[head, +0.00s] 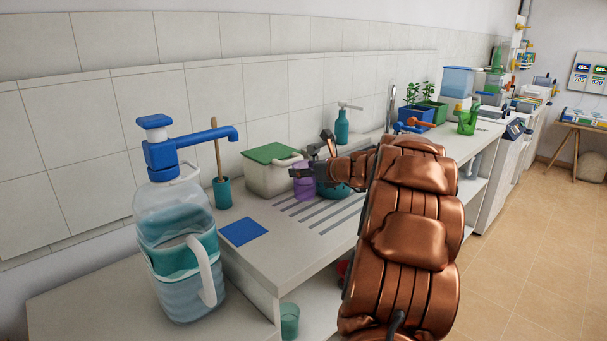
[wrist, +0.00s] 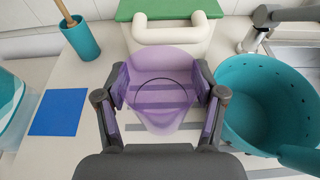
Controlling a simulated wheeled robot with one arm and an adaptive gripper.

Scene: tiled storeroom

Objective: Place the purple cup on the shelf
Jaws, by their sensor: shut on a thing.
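The purple cup (wrist: 163,68) is translucent and sits between the fingers of my gripper (wrist: 162,102) in the wrist view. The two fingers press on its left and right sides, so the gripper is shut on it. In the head view the cup (head: 303,181) shows at the end of my gripper (head: 310,170), over the grooved part of the counter, in front of the green-lidded box. I cannot tell whether its base touches the counter. A lower shelf (head: 318,312) lies under the counter, partly hidden by my arm.
The teal pot (wrist: 268,105) stands close to the cup's right. The green-lidded box (head: 270,168) is just behind. A blue square (head: 243,231), a teal brush holder (head: 222,193) and a large water jug (head: 178,240) are to the left. A teal cup (head: 290,320) stands below the counter.

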